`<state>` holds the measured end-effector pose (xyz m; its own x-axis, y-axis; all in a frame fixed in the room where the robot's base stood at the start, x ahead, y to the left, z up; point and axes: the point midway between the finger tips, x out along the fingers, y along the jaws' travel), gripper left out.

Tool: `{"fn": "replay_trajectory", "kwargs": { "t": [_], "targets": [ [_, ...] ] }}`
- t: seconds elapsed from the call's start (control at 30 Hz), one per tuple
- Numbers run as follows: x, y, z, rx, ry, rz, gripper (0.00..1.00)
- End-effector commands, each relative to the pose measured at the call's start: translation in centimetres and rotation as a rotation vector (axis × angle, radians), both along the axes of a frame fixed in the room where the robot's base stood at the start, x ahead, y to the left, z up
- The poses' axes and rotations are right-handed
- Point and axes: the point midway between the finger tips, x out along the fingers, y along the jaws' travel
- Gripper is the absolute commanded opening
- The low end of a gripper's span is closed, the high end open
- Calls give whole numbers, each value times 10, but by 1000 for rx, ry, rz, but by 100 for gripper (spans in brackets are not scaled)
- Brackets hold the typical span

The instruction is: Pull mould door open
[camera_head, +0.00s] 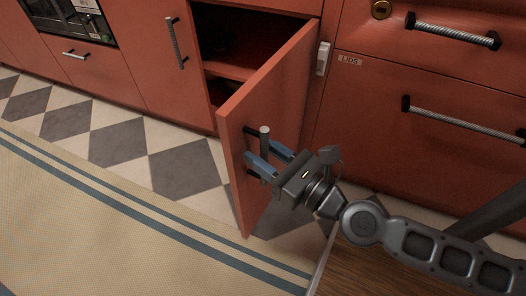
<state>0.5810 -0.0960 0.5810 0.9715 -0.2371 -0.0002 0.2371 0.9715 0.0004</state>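A red cabinet door (275,95) stands swung out from its cabinet, hinged on its right side. The dark inside of the cabinet (245,38) shows to the left of it, with a red shelf. No label naming the mould shows on the door. A vertical bar handle (265,136) is on the door's outer face, near its free edge. My gripper (269,160) is at this handle, its two blue-grey fingers apart on either side of the bar. Whether either finger touches the bar is hard to tell.
A white latch-like piece (322,58) sits beside the hinge side. A closed door with a handle (175,43) is left. Checkered floor (118,145) and a beige rug (95,225) are clear.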

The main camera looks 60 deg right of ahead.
Motion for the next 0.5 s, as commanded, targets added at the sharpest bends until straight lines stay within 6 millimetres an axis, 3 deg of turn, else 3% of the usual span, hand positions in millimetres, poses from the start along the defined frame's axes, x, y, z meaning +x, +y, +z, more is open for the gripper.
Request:
{"fn": "replay_trajectory", "kwargs": {
  "t": [0.5],
  "targets": [
    [-63, 17, -1, 0, 4, 5, 40]
  ]
}}
